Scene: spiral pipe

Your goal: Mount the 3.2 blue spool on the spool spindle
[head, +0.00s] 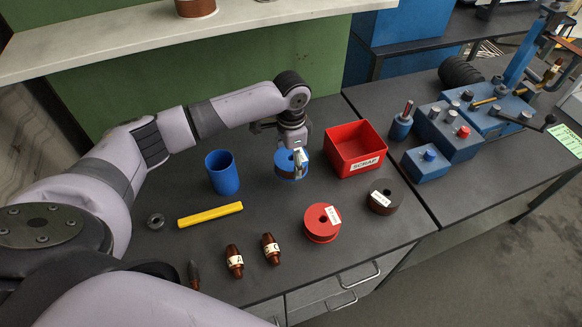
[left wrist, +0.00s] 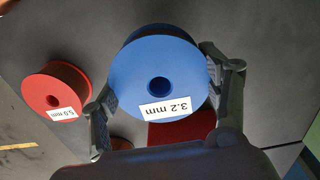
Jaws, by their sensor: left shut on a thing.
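The blue spool (head: 283,161) stands on the dark bench left of the red scrap bin. In the left wrist view the spool (left wrist: 182,72) shows its "3.2 mm" label and centre hole. My left gripper (head: 298,160) comes down over it and is shut on it, with one finger on each side in the left wrist view (left wrist: 165,105). I cannot tell whether the spool touches the bench. A blue base with an upright pin (head: 402,122) stands on the right bench; I cannot tell for sure that it is the spool spindle. My right gripper is not in view.
A red bin (head: 354,165) marked SCRAP, a red spool (head: 321,224) and a dark spool (head: 384,198) stand right of my gripper. Blue equipment (head: 447,136) fills the right bench.

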